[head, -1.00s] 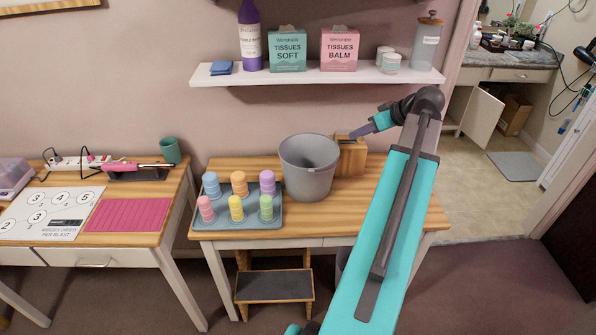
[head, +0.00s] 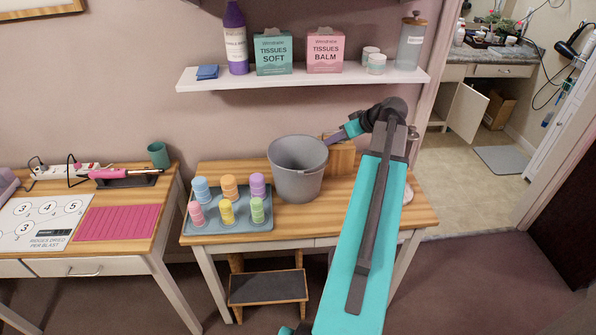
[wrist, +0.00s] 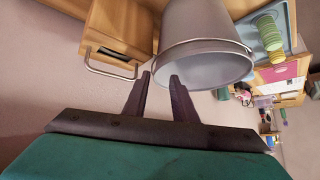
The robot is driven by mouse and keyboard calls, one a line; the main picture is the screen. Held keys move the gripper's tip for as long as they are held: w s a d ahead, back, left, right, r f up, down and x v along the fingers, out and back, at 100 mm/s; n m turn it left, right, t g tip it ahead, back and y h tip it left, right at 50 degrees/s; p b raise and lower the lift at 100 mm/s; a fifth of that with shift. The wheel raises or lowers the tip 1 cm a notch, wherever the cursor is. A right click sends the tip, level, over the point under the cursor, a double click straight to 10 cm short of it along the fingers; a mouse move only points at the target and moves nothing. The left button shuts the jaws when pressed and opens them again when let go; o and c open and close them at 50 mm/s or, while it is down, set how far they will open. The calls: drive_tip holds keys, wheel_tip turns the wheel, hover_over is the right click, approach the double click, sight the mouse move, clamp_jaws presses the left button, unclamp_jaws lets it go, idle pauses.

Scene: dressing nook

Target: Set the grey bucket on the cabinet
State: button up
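The grey bucket (head: 297,187) stands upright on the wooden table (head: 392,208), right of a tray of small coloured tubs. It also shows in the wrist view (wrist: 200,40), its mouth facing the camera. My gripper (head: 328,140) is at the bucket's right rear rim. In the wrist view my gripper (wrist: 160,74) has its two dark fingers apart, with the near rim around their tips. Nothing is held; I cannot tell whether a finger touches the rim. A white cabinet with a grey top and open door (head: 467,112) stands in the room at the back right.
A wooden box (head: 343,158) with a metal handle (wrist: 108,66) stands right behind the bucket. The grey-blue tray (head: 262,222) is left of it. A wall shelf (head: 300,80) with tissue boxes hangs above. A step stool (head: 268,288) is under the table.

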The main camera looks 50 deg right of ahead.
sight(323, 144)
drive_tip(key=shift+x, duration=1.15)
drive_tip(key=shift+d+p+x, duration=0.15)
drive_tip(key=shift+p+x, duration=0.45)
drive_tip(key=shift+x, duration=0.7)
drive_tip(key=shift+d+p+x, duration=0.1)
drive_tip(key=shift+p+x, duration=0.5)
drive_tip(key=shift+x, duration=0.65)
drive_tip(key=shift+w, duration=0.15)
drive_tip(key=shift+r, duration=0.1)
clamp_jaws()
